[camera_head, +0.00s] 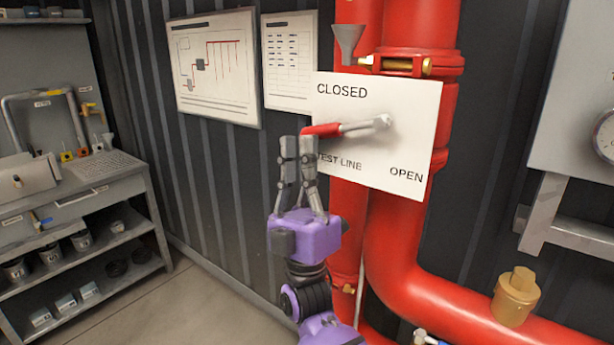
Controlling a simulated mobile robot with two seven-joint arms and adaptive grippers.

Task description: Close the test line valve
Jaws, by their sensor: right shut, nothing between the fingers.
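The test line valve lever (345,128) has a red grip and a grey metal arm on a pivot at its right end. It stands out in front of a white plate (400,150) marked CLOSED at the top left, TEST LINE below and OPEN at the bottom right. The lever lies nearly level, its red end pointing left. My left gripper is not in view.
Large red pipes (400,250) run behind and below the plate. A brass fitting (516,296) sits on the lower pipe. A grey panel with a gauge (606,136) is at the right. A workbench with shelves (90,185) stands at the left; the floor between is clear.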

